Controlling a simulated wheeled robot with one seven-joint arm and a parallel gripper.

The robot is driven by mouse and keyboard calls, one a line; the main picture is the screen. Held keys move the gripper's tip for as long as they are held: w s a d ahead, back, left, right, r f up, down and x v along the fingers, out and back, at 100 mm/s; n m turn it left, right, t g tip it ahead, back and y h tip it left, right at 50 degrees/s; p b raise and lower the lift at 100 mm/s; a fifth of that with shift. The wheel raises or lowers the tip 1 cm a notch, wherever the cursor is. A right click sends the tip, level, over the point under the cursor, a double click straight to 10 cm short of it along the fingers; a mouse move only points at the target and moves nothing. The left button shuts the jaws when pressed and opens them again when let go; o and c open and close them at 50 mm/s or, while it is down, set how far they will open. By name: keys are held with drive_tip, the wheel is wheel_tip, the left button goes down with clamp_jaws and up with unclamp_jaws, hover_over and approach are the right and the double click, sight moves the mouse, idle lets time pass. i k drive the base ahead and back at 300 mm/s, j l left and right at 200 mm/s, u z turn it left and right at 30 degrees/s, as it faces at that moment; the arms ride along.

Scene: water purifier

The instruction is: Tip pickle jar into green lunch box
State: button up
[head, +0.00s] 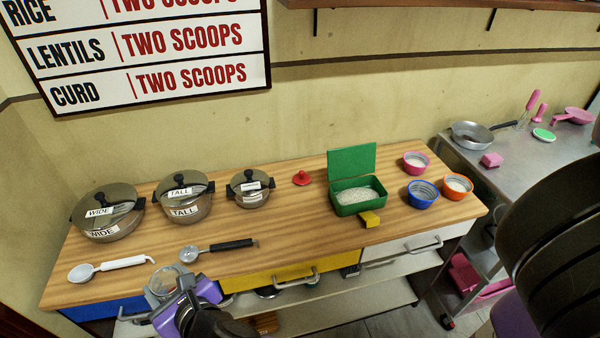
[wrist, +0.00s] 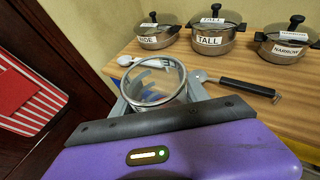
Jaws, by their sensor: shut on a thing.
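The green lunch box (head: 343,210) stands open on the wooden counter, right of centre in the head view, its lid raised at the back. It holds white rice-like grains (head: 358,195). My gripper (head: 170,293) is at the lower left of the head view, in front of the counter's front edge and well left of the box. It is shut on a clear open-topped jar (head: 163,279), which I take as the pickle jar. In the wrist view the jar (wrist: 153,82) sits between my gripper's fingers (wrist: 158,100). I cannot clearly tell its contents.
On the counter (head: 290,225) are a red lid (head: 301,178), three pots along the back left, a white ladle (head: 108,268), a black-handled ladle (head: 220,249), and pink, blue and orange bowls (head: 422,195) right of the box.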

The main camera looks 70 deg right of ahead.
sight(352, 196)
drive_tip(key=j+z, duration=0.65)
drive_tip(key=z, duration=0.55)
